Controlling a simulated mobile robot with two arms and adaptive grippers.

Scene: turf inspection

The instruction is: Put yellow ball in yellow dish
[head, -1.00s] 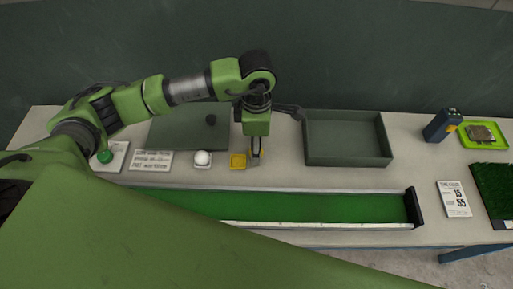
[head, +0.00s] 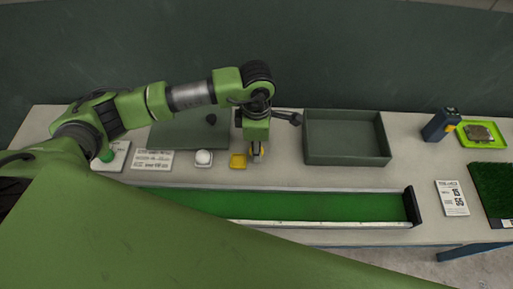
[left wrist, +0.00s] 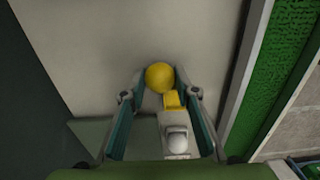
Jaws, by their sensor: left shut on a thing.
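The yellow ball (left wrist: 160,77) shows in the left wrist view between the fingertips of my left gripper (left wrist: 160,94), which is shut on it. In the head view my left gripper (head: 256,154) points down just right of the yellow dish (head: 238,161), with a little yellow showing at its fingers. The small square yellow dish also shows in the left wrist view (left wrist: 173,102), close beside the ball and partly covered by it. I cannot tell the ball's exact height over the table. My right gripper is not in view.
A white ball (head: 203,157) sits in a dish left of the yellow one; a green ball (head: 106,155) is farther left. A grey-green tray (head: 347,157) stands at right. A long green turf channel (head: 320,207) with raised edges runs in front.

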